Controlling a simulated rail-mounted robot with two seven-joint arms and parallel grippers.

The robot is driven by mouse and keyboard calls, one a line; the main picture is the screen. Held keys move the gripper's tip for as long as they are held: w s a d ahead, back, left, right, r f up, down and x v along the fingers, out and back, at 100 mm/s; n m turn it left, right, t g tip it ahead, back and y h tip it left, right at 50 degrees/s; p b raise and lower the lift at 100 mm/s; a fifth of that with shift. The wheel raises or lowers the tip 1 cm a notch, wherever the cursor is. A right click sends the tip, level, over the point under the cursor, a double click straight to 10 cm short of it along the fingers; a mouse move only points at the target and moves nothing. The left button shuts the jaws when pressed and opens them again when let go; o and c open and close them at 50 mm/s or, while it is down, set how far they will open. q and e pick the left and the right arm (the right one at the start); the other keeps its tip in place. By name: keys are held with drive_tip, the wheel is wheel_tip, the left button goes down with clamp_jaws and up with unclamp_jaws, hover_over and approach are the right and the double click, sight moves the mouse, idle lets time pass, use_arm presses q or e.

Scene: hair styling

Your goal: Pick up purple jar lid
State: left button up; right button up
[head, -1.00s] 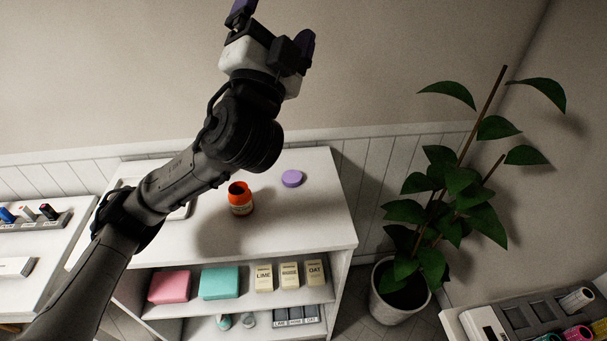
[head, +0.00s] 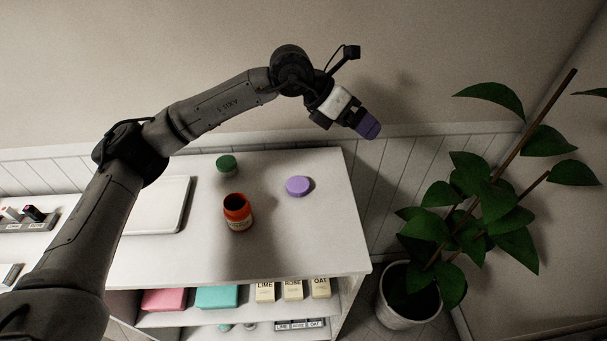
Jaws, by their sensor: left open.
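The purple jar lid (head: 298,186) lies flat on the white shelf top, near its back right part. My left gripper (head: 368,126) is above and to the right of the lid in the head view, apart from it, with its purple-tipped fingers pointing down and right. It is open and holds nothing that I can see; the gap between the fingers is hard to make out from here. My right gripper is not in view.
An open orange jar (head: 238,213) stands left of the lid, with a green lid or jar (head: 226,165) behind it. A white tray (head: 157,206) lies further left. A potted plant (head: 409,294) stands to the right. The shelf top (head: 310,240) in front of the lid is clear.

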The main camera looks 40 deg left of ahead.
use_arm(q)
drive_tip(key=s+a+f+g+y, duration=0.2)
drive_tip(key=a+f+y, duration=0.2)
drive_tip(key=a, duration=0.1)
drive_tip(key=n+g+y+p, duration=0.1)
drive_tip(key=n+g+y, duration=0.1)
drive_tip(key=g+y, duration=0.2)
hover_over(298, 184)
drive_tip(key=f, duration=1)
drive_tip(key=shift+s+a+f, duration=0.1)
drive_tip(key=shift+s+f, duration=0.05)
drive_tip(key=shift+s, duration=0.2)
drive_tip(key=f, duration=0.1)
drive_tip(key=f+p, duration=0.1)
drive_tip(key=f, duration=0.1)
drive_tip(key=f+p, duration=0.1)
drive_tip(key=shift+w+f, duration=0.2)
drive_tip(key=shift+w, duration=0.2)
drive_tip(key=shift+f, duration=0.4)
drive_tip(key=shift+c, duration=0.3)
drive_tip(key=c, duration=0.9)
drive_tip(key=shift+c, duration=0.2)
drive_tip(key=shift+r, duration=0.1)
